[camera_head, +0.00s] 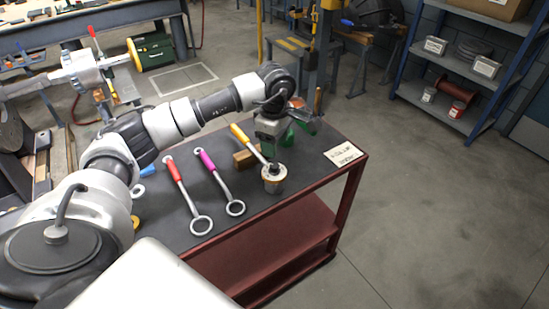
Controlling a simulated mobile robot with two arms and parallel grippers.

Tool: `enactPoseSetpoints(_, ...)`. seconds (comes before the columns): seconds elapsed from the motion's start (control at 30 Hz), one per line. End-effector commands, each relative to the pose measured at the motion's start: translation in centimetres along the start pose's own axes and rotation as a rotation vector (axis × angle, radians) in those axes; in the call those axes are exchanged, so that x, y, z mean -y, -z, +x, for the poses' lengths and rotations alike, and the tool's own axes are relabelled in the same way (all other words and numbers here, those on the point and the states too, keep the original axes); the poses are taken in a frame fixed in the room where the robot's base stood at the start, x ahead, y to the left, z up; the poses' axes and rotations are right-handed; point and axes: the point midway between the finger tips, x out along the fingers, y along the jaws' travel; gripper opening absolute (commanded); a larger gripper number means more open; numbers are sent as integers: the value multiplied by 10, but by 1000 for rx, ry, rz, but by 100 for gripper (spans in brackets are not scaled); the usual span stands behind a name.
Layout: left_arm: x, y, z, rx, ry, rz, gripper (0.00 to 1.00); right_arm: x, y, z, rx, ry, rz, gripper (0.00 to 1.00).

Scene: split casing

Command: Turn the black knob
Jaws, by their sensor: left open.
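My left arm comes in from the left over a dark-topped bench. My left gripper (270,155) is open and points down above a short metal cylinder (273,184) with a tan rim. The fingertips are close to the cylinder's top; I cannot tell whether they touch it. A wrench with a yellow handle (243,136) slants down to the same spot. I cannot clearly make out the black knob; the gripper may hide it. My right gripper is not in view.
A red-handled ring wrench (186,195) and a magenta-handled one (220,182) lie on the bench. A wooden block (246,158) and green parts (303,123) are near the gripper. A label card (343,153) lies at the bench's right corner. The floor on the right is clear.

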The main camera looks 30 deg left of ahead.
Motion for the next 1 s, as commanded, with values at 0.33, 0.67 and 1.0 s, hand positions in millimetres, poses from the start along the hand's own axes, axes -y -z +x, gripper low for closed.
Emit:
enactPoseSetpoints(0.33, 0, 0, -32, -1, 1, -1, 53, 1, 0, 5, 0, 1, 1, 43)
enactPoseSetpoints(0.67, 0, 0, -32, -1, 1, -1, 53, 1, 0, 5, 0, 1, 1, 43)
enactPoseSetpoints(1.0, 6, -42, -14, 159, -12, 27, 53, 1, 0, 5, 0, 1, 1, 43)
